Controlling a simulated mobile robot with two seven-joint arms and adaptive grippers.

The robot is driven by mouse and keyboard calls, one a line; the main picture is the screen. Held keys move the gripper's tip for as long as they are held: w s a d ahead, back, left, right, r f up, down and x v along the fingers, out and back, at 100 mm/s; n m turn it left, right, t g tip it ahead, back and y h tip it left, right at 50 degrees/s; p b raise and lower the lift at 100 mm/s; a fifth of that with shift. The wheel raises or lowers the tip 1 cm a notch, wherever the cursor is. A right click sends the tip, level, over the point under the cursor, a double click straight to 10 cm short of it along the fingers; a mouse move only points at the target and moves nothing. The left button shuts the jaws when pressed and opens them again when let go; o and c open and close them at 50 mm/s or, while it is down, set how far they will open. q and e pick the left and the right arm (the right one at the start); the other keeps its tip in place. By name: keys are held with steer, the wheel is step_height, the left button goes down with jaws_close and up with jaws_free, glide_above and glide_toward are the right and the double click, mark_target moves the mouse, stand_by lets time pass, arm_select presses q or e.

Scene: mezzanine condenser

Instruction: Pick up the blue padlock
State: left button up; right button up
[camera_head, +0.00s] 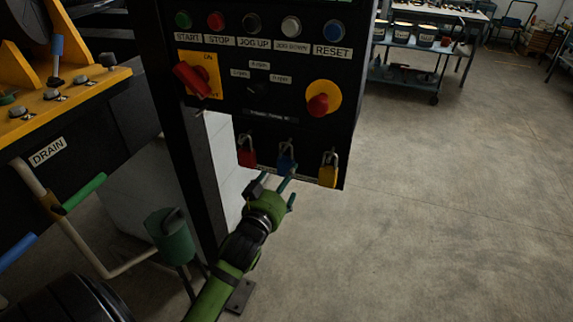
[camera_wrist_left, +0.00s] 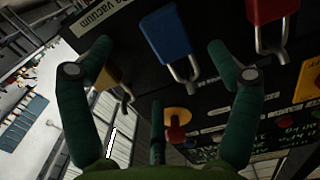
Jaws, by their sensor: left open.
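The blue padlock (camera_head: 286,162) hangs by its shackle at the lower edge of the black control panel, between a red padlock (camera_head: 246,152) and a yellow padlock (camera_head: 328,172). My left gripper (camera_head: 283,184) is just below the blue padlock, partly overlapping it in the head view. In the left wrist view, my left gripper (camera_wrist_left: 158,58) is open, its green fingers spread on either side of the blue padlock (camera_wrist_left: 166,30). I cannot tell whether a finger touches it. My right gripper is not in view.
The control panel (camera_head: 262,100) has a red rotary switch (camera_head: 192,78) and a red knob (camera_head: 317,105). Its dark post and a pipe with a green lever (camera_head: 84,193) stand left. Bare floor (camera_head: 440,200) lies right, with a cart (camera_head: 410,65) farther back.

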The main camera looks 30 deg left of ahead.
mark_target(288, 166)
arm_select(q)
steer(key=shift+w+a+r, duration=0.1)
steer(key=shift+w+r, duration=0.1)
steer(key=shift+r, duration=0.25)
steer(key=shift+w+p, duration=0.25)
steer(key=shift+p, duration=0.05)
steer(key=shift+w+a, duration=0.2)
steer(key=shift+w, duration=0.2)
steer(key=p+x, duration=0.1)
steer(key=x, duration=0.2)
steer(key=shift+w+a+p, duration=0.2)
steer(key=shift+w+p, duration=0.05)
steer(key=shift+p, duration=0.15)
steer(key=shift+w+a+f, duration=0.1)
steer(key=shift+w+f, duration=0.1)
steer(key=shift+w, duration=0.4)
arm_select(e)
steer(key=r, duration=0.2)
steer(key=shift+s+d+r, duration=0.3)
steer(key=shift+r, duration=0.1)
arm_select(q)
steer(key=shift+c, duration=0.4)
steer(key=c, duration=1.3)
